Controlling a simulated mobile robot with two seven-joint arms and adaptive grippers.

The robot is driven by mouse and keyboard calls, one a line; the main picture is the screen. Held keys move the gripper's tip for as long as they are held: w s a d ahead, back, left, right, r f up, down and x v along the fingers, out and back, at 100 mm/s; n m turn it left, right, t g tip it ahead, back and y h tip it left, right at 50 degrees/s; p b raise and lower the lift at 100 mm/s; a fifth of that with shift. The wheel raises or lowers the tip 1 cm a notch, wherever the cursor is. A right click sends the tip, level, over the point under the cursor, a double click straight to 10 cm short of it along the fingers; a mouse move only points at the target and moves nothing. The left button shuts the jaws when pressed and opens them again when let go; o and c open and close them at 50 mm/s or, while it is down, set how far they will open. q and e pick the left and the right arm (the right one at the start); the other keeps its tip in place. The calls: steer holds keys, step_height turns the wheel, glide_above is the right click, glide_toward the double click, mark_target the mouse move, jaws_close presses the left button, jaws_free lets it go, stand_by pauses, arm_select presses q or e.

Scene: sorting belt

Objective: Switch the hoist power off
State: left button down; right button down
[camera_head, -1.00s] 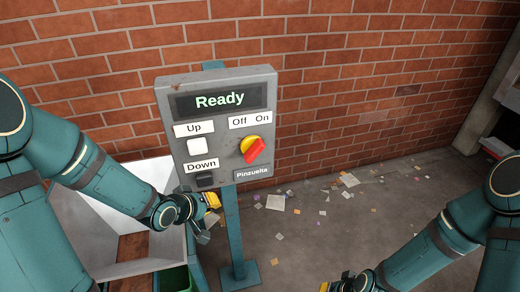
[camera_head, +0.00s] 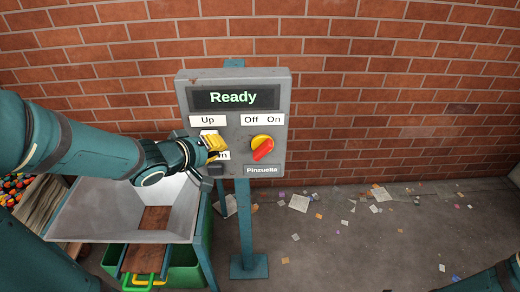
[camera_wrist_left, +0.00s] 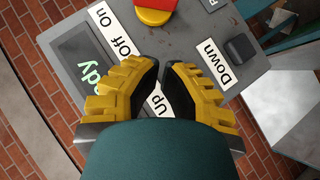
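The grey hoist control box (camera_head: 283,82) stands on a teal post with a lit "Ready" display. Its yellow and red rotary switch (camera_head: 263,149) sits below the "Off" and "On" labels; the red handle slants from lower left to upper right. It shows partly at the top of the left wrist view (camera_wrist_left: 154,14). My left gripper (camera_head: 214,146) is in front of the box's left side, left of the switch and apart from it. Its yellow fingers are almost together and empty. It partly hides the Up button and the "Down" label. My right gripper is outside the views.
A grey hopper (camera_head: 120,228) with a brown strip stands left of the post, with green crates (camera_head: 187,265) beneath. A brick wall is behind; the littered floor right of the post is open.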

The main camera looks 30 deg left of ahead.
arm_select(q)
steer(key=shift+a, duration=0.1)
stand_by(0.3)
steer(key=b, duration=0.5)
glide_toward(257, 148)
steer(key=w+a, duration=0.2)
steer(key=w, duration=0.1)
steer(key=shift+w+d+f+b, duration=0.95)
steer(key=shift+f+b, duration=0.2)
steer(key=shift+b, duration=0.1)
steer(key=shift+w+d+f+b, duration=0.3)
steer(key=shift+d+b, duration=0.1)
steer(key=shift+b, duration=0.1)
steer(key=shift+w, duration=0.1)
